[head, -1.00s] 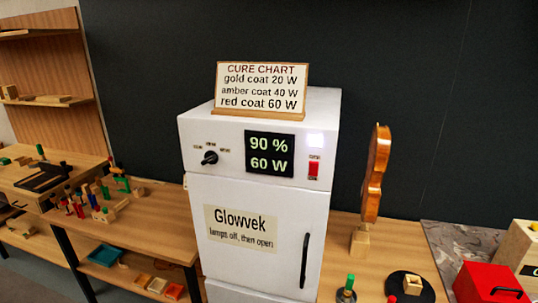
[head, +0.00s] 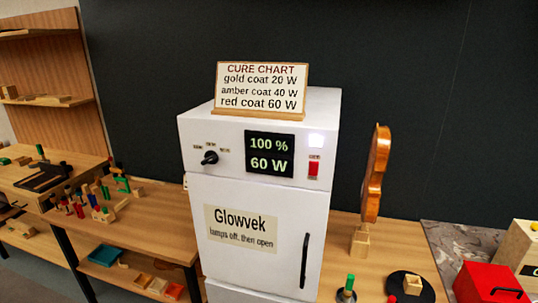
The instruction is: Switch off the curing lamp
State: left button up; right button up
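The white curing cabinet (head: 310,215) stands in the middle of the head view with its door shut. Its dark display (head: 269,153) reads 100 % and 60 W. A red switch (head: 313,168) sits right of the display, with a bright white light (head: 316,139) above it. A black knob (head: 210,158) is left of the display. The door carries a label (head: 241,228) reading "Glowvek, lamps off, then open" and a black vertical handle (head: 305,261). Neither of my grippers is in view.
A cure chart sign (head: 261,87) stands on the cabinet. A violin body (head: 376,172) stands upright on a wooden stand to the right. A red box (head: 489,283) is at the lower right. A workbench with small tools (head: 95,198) is at the left.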

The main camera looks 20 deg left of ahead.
aim_at(314, 166)
jog(key=i+l+u, duration=0.45)
jog(key=l+u, duration=0.2)
jog(key=i+l+u, duration=0.2)
jog(key=l+u, duration=0.15)
